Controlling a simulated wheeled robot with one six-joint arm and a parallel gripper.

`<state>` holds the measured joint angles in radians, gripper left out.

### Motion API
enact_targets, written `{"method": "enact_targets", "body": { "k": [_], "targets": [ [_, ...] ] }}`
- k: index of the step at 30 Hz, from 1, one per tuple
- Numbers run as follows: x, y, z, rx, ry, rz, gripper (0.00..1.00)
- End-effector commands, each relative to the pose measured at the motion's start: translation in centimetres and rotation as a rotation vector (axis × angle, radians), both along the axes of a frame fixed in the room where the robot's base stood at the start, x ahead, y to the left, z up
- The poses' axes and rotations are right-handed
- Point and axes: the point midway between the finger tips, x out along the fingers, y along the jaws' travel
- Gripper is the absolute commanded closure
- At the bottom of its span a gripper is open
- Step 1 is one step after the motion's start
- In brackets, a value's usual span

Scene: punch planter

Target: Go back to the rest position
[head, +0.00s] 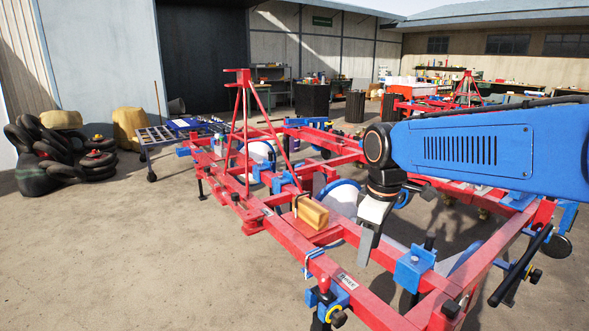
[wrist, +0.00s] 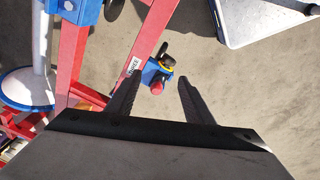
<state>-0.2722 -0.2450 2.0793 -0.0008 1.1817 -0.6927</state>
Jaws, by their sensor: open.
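My gripper (head: 367,243) hangs from my blue arm, pointing down over the red frame (head: 289,236) in the head view. In the wrist view my gripper (wrist: 157,88) has its two dark fingers spread wide, with nothing held between them. Beyond the fingertips lie a blue fitting with a red knob (wrist: 157,76) and bare ground. In the head view a yellowish block (head: 312,213) with a dark strap sits on the frame, left of the gripper and apart from it.
Blue brackets (head: 413,265) and white-and-blue discs (head: 342,196) fill the frame around the gripper. A red tripod post (head: 245,135) rises at the left. Dark sacks or tyres (head: 60,160) lie far left. Open concrete (head: 120,260) is at the front left.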

Motion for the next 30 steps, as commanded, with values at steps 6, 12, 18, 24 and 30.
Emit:
{"method": "enact_targets", "body": {
  "k": [6, 12, 18, 24, 30],
  "targets": [
    [-5.1, -4.1, -0.6, 0.046, -0.067, -0.246, 0.53],
    [-9.5, -7.0, -1.9, 0.094, -0.127, -0.466, 0.53],
    [-13.8, -9.3, -3.9, 0.15, -0.186, -0.683, 0.53],
    [-17.0, -10.7, -6.0, 0.199, -0.233, -0.855, 0.53],
    [-18.3, -11.2, -7.1, 0.223, -0.253, -0.932, 0.53]
  ]
}}
